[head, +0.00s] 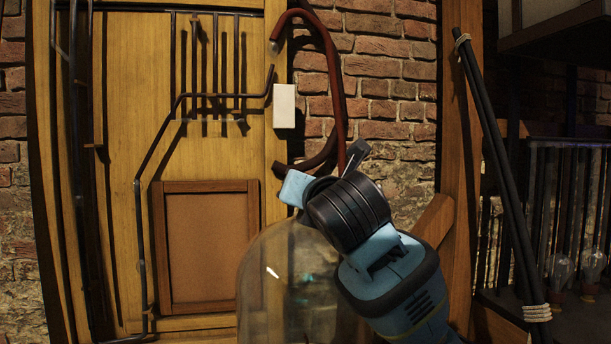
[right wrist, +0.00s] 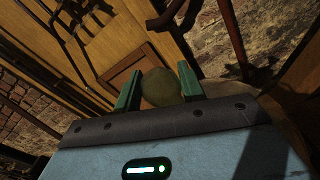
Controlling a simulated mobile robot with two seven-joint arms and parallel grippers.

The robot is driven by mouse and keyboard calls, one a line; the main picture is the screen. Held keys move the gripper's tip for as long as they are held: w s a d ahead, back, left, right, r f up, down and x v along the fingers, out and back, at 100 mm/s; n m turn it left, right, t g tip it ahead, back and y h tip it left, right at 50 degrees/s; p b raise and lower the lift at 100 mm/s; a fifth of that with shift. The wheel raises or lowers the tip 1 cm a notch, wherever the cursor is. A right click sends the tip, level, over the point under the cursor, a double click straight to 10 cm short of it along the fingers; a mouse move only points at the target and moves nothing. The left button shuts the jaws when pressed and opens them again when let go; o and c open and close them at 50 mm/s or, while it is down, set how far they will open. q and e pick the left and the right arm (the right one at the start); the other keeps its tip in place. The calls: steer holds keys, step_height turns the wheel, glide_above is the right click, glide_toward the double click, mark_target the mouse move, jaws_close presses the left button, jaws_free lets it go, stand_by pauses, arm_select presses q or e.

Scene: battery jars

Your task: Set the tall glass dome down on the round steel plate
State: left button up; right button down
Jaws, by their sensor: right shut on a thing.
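The tall glass dome (head: 285,285) is at the bottom middle of the head view, clear and rounded on top; its lower part is cut off by the frame. My right gripper (head: 322,180) is at its top. In the right wrist view the two green fingers of my right gripper (right wrist: 160,82) stand on either side of a rounded, olive-tinted knob (right wrist: 162,92), and the gripper is shut on the dome there. The round steel plate is not in view. My left gripper is not in view.
Behind the dome stands a wooden panel (head: 215,140) with dark pipes and a small white box (head: 284,106). A red-brown curved pipe (head: 330,60) hangs against the brick wall (head: 390,80). Dark rods (head: 500,180) lean at the right, near glass bulbs (head: 592,265). No table surface shows.

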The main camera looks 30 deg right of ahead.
steer(key=shift+s+r, duration=0.3)
steer(key=shift+f, duration=0.1)
steer(key=c, duration=1.1)
jaws_free()
steer(key=shift+w+f, duration=0.15)
steer(key=shift+f, duration=0.15)
steer(key=shift+c, duration=0.2)
steer(key=o, duration=0.3)
steer(key=shift+a, duration=0.1)
steer(key=shift+f, duration=0.1)
steer(key=v, duration=1.2)
